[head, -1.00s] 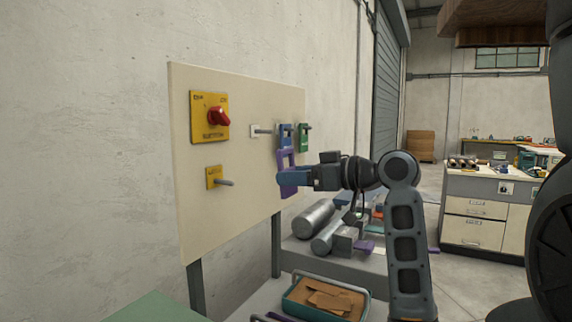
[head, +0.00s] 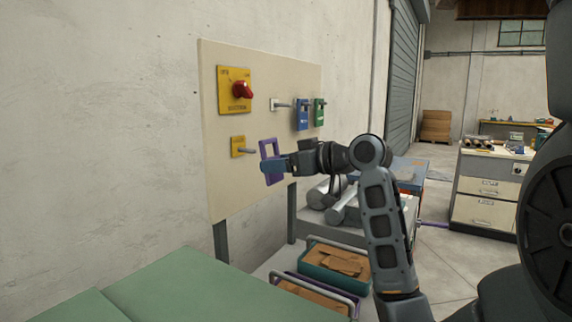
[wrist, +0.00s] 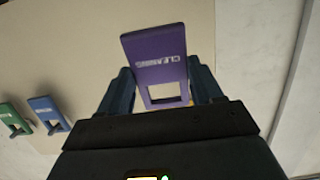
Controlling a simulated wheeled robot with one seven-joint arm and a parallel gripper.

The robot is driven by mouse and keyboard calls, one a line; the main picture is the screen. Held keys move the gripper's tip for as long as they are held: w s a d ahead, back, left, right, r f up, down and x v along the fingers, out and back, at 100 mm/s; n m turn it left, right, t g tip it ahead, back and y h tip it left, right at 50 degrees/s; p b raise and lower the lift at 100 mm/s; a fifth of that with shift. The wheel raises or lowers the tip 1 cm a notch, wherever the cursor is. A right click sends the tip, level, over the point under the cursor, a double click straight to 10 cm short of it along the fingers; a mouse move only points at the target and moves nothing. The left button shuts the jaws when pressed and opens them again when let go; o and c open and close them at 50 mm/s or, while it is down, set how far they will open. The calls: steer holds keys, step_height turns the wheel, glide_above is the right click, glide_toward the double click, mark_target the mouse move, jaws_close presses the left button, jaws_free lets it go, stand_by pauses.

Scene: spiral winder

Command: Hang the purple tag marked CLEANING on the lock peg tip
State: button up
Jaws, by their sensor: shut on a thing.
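The purple tag marked CLEANING (head: 270,148) is upright in my gripper (head: 278,165); in the wrist view the tag (wrist: 155,53) stands between both fingers (wrist: 158,92). My gripper is shut on its lower part. The tag's rectangular opening is at the top in the head view. The lock peg (head: 251,150) sticks out from a small yellow plate (head: 238,146) on the cream board. Its tip is just left of the tag, about level with the opening. I cannot tell whether tip and tag touch. In the wrist view, a bit of yellow shows by the opening.
A blue tag (head: 301,114) and a green tag (head: 319,112) hang on the cream board (head: 215,185), right of a red rotary switch (head: 242,90). Below are a green bench top (head: 190,290), crates with cardboard (head: 340,262) and metal cylinders (head: 325,192).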

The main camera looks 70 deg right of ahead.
steer(key=x, duration=0.7)
steer(key=shift+b, duration=0.4)
stand_by(0.3)
stand_by(0.7)
steer(key=o, duration=1.1)
steer(key=shift+b+v, duration=0.45)
steer(key=shift+v, duration=3.45)
